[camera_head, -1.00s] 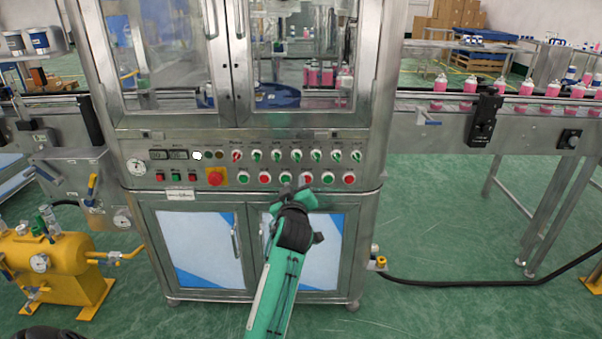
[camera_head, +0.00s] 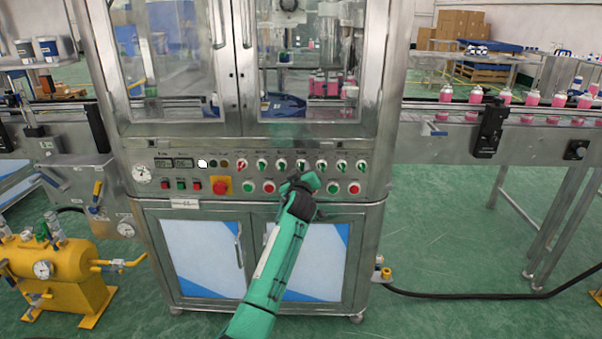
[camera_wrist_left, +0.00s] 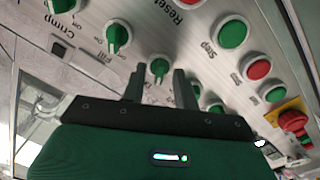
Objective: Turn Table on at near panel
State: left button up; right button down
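The control panel (camera_head: 345,178) of the steel machine has a row of mostly green knobs above a row of green and red buttons. My left gripper (camera_head: 303,178) is in front of the panel, hiding some of the controls. In the left wrist view, its two dark fingers (camera_wrist_left: 158,84) are apart, with a green knob (camera_wrist_left: 158,68) showing between their tips. I cannot tell whether they touch it. That knob's label is hidden; the knob beside it (camera_wrist_left: 117,36) is labelled Fill. The Table label is not legible. My right gripper is not in view.
A red emergency button (camera_head: 221,186) on a yellow plate is left on the panel. Glass doors (camera_head: 180,60) stand above the panel and cabinet doors below. A conveyor (camera_head: 440,135) with pink bottles runs right. A yellow tank (camera_head: 50,268) stands at lower left.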

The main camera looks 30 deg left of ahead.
pick_arm(q)
jog(key=shift+c, duration=0.2)
grip_shut()
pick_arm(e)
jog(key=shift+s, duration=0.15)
pick_arm(q)
jog(key=shift+m+p, duration=0.35)
jog(key=shift+m, duration=0.45)
jog(key=shift+m+p, duration=0.45)
jog(key=shift+m, duration=0.75)
jog(key=shift+m+p, duration=0.35)
jog(key=shift+m, duration=0.55)
jog(key=shift+m+p, duration=1)
jog(key=shift+m, duration=2.1)
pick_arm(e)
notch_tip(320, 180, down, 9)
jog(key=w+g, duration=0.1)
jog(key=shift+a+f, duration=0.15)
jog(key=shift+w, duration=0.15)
